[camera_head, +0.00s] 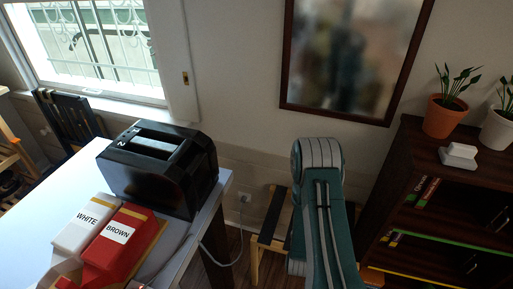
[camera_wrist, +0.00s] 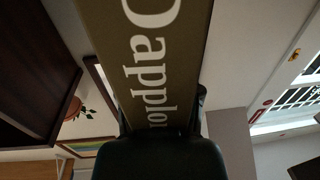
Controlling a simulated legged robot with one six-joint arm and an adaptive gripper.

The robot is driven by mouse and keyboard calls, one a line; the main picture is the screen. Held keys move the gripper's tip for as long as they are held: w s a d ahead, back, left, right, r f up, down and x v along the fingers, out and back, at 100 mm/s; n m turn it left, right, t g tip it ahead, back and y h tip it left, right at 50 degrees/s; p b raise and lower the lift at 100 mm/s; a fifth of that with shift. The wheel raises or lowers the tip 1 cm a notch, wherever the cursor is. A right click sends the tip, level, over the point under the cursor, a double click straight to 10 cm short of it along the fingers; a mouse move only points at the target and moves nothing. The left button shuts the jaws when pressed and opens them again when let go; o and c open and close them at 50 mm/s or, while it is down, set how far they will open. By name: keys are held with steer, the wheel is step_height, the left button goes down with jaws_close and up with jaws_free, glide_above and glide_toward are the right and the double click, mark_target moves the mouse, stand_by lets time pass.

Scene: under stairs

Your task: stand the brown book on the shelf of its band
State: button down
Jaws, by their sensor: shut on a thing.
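The book and gripper do not show in the head view; only my teal arm does. The dark wooden bookshelf (camera_head: 400,165) stands at the right of the head view. One shelf edge has a green band (camera_head: 455,247), and a lower one has a yellow band (camera_head: 428,280). I see no brown band.
Potted plants (camera_head: 445,116) and a white object (camera_head: 458,155) stand on the bookshelf; a few books (camera_head: 426,192) stand inside. A white table (camera_head: 68,180) at left holds a black toaster (camera_head: 160,165) and white and red packs (camera_head: 118,240). A framed panel (camera_head: 350,55) hangs behind.

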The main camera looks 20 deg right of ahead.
steer(key=w+a+r+n+y, duration=0.1)
steer(key=a+n+y, duration=0.1)
steer(key=a, duration=0.3)
steer(key=w+a+r+n+t+y, duration=0.1)
steer(key=w+a+r+n+y, duration=0.1)
steer(key=a, duration=0.4)
steer(key=w+a+r+n+t+y, duration=0.1)
steer(key=a+y, duration=0.3)
steer(key=a, duration=0.2)
steer(key=shift+w+r+n, duration=0.25)
steer(key=shift+n, duration=0.15)
steer(key=shift+d, duration=0.1)
